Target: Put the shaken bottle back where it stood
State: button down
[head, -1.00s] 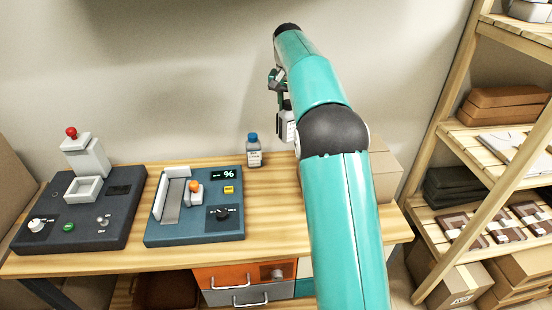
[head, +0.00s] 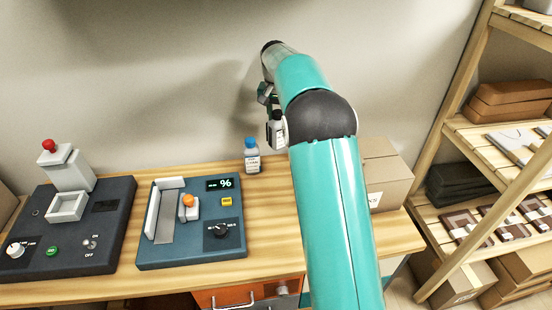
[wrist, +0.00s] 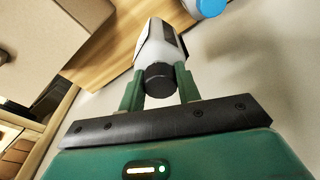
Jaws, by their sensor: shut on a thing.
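My gripper (wrist: 158,88) is shut on a white bottle with a black cap (wrist: 155,50), held between its two green fingers in the wrist view. In the head view the held bottle (head: 276,128) hangs in the air above the back of the wooden table (head: 270,215), partly hidden by my arm. A second bottle, with a blue cap and a pale label (head: 252,157), stands upright on the table, below and left of the held one. Its blue cap shows at the top edge of the wrist view (wrist: 208,6).
A blue device with a % display (head: 190,222) and a dark press machine (head: 66,235) stand on the table at left. A cardboard box (head: 385,178) sits at the table's right. Wooden shelves with goods (head: 490,150) are further right. Some bare tabletop shows around the blue-capped bottle.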

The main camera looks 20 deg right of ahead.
aim_at(278, 124)
jog(key=f, duration=0.5)
jog(key=shift+s, duration=0.3)
jog(key=shift+w+f, duration=0.1)
jog(key=shift+f, duration=2.05)
jog(key=shift+f, duration=0.15)
jog(key=c, duration=1)
grip_release()
